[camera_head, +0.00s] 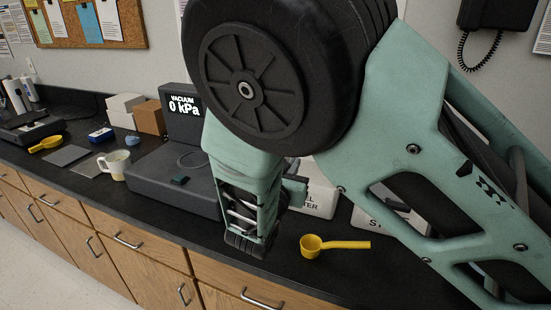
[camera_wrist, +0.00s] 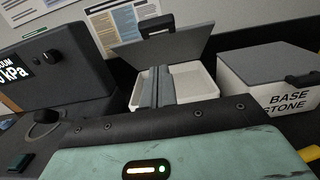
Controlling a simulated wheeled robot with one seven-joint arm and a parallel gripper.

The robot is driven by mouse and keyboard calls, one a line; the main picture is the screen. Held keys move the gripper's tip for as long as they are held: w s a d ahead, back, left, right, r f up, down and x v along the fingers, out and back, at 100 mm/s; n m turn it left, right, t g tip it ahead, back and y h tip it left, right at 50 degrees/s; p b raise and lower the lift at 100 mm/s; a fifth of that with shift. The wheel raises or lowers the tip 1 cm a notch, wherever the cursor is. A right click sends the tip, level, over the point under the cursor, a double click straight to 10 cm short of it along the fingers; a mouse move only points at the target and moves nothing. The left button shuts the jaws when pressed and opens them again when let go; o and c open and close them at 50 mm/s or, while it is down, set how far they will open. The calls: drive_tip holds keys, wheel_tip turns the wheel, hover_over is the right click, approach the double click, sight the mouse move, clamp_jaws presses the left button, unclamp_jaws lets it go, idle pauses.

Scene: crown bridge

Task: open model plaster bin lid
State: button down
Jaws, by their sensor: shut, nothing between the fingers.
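The model plaster bin (camera_wrist: 197,80) is a white box in the middle of the wrist view. Its grey lid (camera_wrist: 190,46) is raised and tilted back, with a black handle (camera_wrist: 157,26) at its upper edge, and the white inside shows. In the head view the bin (camera_head: 320,203) is partly hidden behind my arm, with only part of its label readable; its lid is hidden there. My gripper (camera_wrist: 155,72) is shut and empty, its grey fingers in front of the bin's opening below the lid. I cannot tell whether they touch the bin.
The base stone bin (camera_wrist: 280,88) stands to the right with its lid closed. The dark vacuum unit (camera_head: 170,175) stands left of my gripper. A yellow scoop (camera_head: 315,246) lies near the counter's front. A white mug (camera_head: 116,165) is farther left. Posters hang behind.

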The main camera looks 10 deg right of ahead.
drive_tip(key=w+d+r+p, duration=0.3)
drive_tip(key=w, duration=0.2)
drive_tip(key=shift+w+d, duration=0.35)
drive_tip(key=shift+r, duration=0.1)
drive_tip(key=w+d+r+g+y+p, duration=0.1)
drive_tip(key=w+r+p, duration=0.1)
drive_tip(key=p, duration=0.1)
drive_tip(key=w+d+r+g+y+p, duration=0.1)
drive_tip(key=w+d+r+g+p, duration=0.1)
drive_tip(key=r, duration=0.1)
drive_tip(key=w+d+r+g+y+p, duration=0.1)
drive_tip(key=w+r+p, duration=0.1)
drive_tip(key=p, duration=0.1)
drive_tip(key=shift+w+d+r+g+p, duration=0.2)
drive_tip(key=shift+w+d+g+p, duration=0.1)
drive_tip(key=shift+w+g, duration=0.1)
drive_tip(key=shift+w+d+r, duration=0.15)
drive_tip(key=shift+w+d, duration=0.2)
drive_tip(key=shift+w, duration=0.2)
drive_tip(key=shift+w+d+r, duration=0.15)
drive_tip(key=shift+w+d, duration=0.2)
drive_tip(key=shift+w, duration=0.15)
drive_tip(key=shift+a, duration=0.1)
